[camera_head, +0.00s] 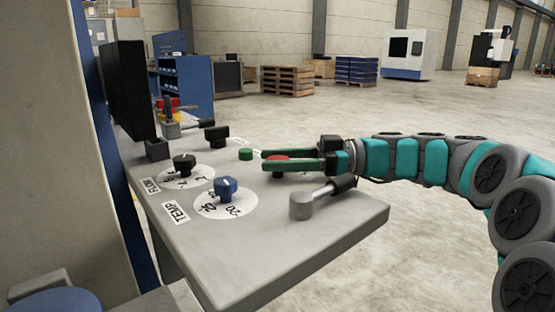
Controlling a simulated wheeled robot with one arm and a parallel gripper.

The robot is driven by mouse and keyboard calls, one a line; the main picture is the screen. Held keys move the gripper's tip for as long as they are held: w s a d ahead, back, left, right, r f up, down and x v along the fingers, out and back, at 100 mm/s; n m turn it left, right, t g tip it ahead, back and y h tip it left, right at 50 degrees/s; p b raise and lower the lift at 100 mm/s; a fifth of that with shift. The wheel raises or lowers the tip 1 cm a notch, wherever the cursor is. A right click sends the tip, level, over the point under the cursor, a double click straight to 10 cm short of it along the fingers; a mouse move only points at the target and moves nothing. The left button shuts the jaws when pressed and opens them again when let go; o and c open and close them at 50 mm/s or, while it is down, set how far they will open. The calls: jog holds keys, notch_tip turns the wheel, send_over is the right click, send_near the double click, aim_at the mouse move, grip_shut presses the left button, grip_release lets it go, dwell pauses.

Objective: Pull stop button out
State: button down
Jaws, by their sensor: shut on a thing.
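The red stop button (279,158) is on the top of the grey control panel (255,262). My gripper (264,160) comes in from the right, low over the panel. Its two green fingers lie on either side of the red button and are shut on it. The fingers hide part of the button, and I cannot tell how far it stands out from the panel.
A green button (246,154) is just left of my fingertips. A grey lever (301,205) with a black handle stands in front of my gripper. A blue TEMP knob (226,186) and a black FLOW knob (184,162) are at left. A dark screen (127,92) rises behind them.

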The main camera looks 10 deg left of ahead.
dwell(0.5)
jog(key=shift+r+b, duration=0.45)
jog(key=shift+b, duration=0.3)
jog(key=shift+r, duration=0.45)
jog(key=shift+c, duration=1.1)
grip_release()
jog(key=b, duration=0.1)
send_over(320, 175)
jog(key=shift+w+a, duration=0.1)
